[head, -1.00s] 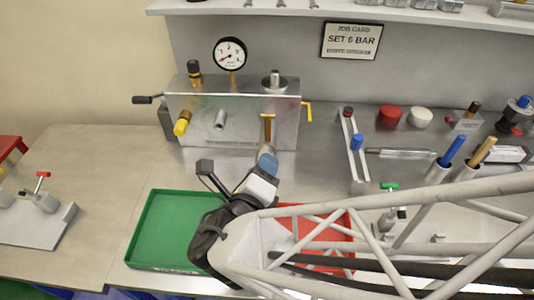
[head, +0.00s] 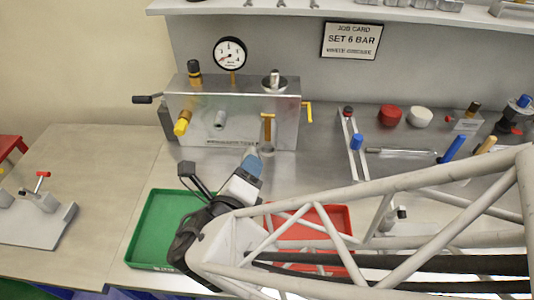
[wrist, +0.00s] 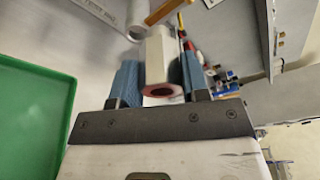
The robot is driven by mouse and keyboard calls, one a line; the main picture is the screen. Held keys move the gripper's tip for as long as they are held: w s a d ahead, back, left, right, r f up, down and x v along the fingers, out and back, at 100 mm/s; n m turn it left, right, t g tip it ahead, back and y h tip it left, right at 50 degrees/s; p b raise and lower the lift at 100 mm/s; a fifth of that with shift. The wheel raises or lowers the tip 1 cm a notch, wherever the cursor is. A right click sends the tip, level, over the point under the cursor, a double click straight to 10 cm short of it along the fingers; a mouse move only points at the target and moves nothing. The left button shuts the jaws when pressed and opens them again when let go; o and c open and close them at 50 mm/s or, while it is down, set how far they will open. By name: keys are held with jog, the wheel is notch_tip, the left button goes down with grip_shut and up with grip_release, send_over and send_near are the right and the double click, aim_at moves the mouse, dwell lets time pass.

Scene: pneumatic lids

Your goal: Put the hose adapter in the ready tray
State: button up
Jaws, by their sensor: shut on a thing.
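My gripper (head: 252,162) is above the bench, just in front of the metal valve block. In the wrist view its blue fingers (wrist: 160,80) are shut on a pale, block-like piece with a reddish ring at its near end, which I take to be the hose adapter (wrist: 158,55). In the head view the gripper hides most of the held piece. The green tray (head: 133,228) lies in front and to the left of the fingers; its front label is too small to read, and my wrist covers its right side. I take it to be the ready tray.
A red tray (head: 335,212) lies to the right, partly behind my arm. The valve block (head: 240,118), with a gauge (head: 230,53) and a yellow handle (head: 268,128), stands close behind the gripper. A rail with a blue knob (head: 357,142) stands to the right.

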jog(key=s+a, duration=0.3)
jog(key=a, duration=0.3)
jog(key=s+a+f, duration=0.1)
jog(key=s+a, duration=0.3)
jog(key=a, duration=0.3)
jog(key=shift+a+f, duration=0.15)
jog(key=shift+f, duration=0.1)
jog(key=shift+s+f, duration=0.1)
jog(key=shift+f, duration=2.9)
jog(key=o, duration=1)
jog(key=shift+r, duration=0.2)
